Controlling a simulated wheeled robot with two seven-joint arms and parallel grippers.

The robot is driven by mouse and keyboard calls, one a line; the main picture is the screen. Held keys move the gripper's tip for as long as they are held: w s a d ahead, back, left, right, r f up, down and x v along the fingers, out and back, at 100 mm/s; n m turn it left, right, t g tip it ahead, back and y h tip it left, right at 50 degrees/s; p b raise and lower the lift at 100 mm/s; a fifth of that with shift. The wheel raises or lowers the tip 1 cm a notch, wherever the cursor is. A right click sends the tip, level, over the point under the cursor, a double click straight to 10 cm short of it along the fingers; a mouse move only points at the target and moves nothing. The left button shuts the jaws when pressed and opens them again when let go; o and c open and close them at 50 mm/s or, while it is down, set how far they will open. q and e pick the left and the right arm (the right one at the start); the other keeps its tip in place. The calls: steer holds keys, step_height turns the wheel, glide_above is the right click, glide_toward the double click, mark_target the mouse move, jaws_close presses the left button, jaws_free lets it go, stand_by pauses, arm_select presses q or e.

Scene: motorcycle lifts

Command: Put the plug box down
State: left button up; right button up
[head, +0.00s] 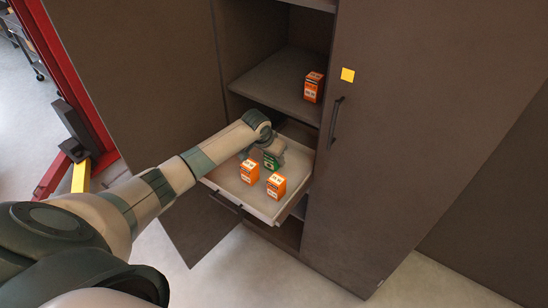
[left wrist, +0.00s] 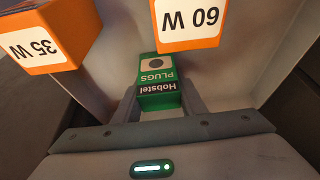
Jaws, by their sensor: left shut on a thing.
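The plug box is a small green box; it shows in the head view (head: 270,161) over the far part of the open drawer (head: 221,181). In the left wrist view the plug box (left wrist: 158,72) reads "Hobstel PLUGS" upside down. My left gripper (head: 272,152) is shut on it, with one finger on each side; it also shows in the left wrist view (left wrist: 159,100). I cannot tell whether the box touches the drawer floor. My right gripper is in neither view.
In the drawer stand two orange boxes, one marked 35 W (left wrist: 42,45) and one marked 60 W (left wrist: 190,22). Another orange box (head: 313,87) stands on the shelf (head: 268,83) above. The closed cabinet door (head: 400,130) with a yellow note is at the right.

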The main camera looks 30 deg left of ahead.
arm_select(q)
steer(key=shift+f, duration=0.1)
steer(key=o, duration=1.2)
steer(key=b+v, duration=0.1)
steer(key=v, duration=1.1)
steer(key=shift+w, duration=0.1)
